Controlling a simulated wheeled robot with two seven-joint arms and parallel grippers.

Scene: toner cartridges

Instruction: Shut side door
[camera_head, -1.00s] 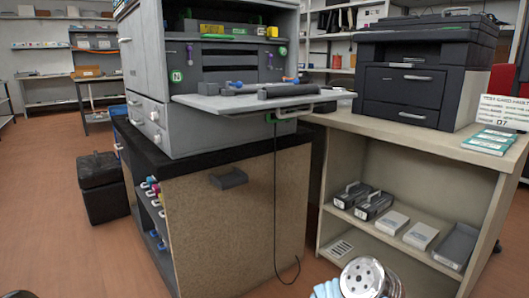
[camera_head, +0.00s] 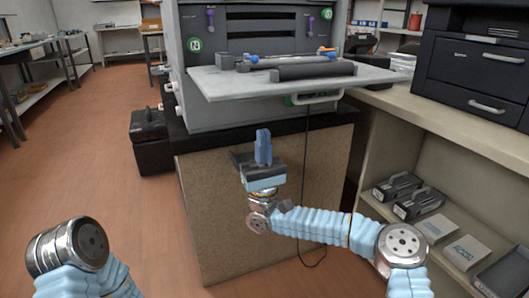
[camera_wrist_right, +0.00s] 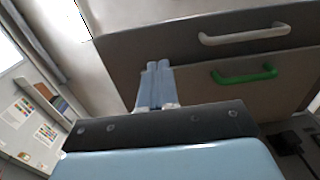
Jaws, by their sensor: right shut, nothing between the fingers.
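The printer's side door (camera_head: 365,76) is open, folded down flat like a shelf, with a pale handle (camera_head: 318,98) at its front edge. Several dark rods and small blue and orange parts lie on it. My right gripper (camera_head: 263,132) is in front of the cabinet, below and left of the door handle, with its blue fingers shut, empty and pointing up. In the right wrist view the shut fingers (camera_wrist_right: 158,68) are left of a pale handle (camera_wrist_right: 245,35) and a green handle (camera_wrist_right: 243,75), apart from both. My left arm shows at the lower left; its gripper is out of view.
The grey printer (camera_head: 185,95) stands on a cabinet (camera_head: 320,180) with a black top. A black cable hangs down its front. A counter (camera_head: 440,115) with a dark printer (camera_head: 475,65) and low shelves is at the right. Open floor lies at the left.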

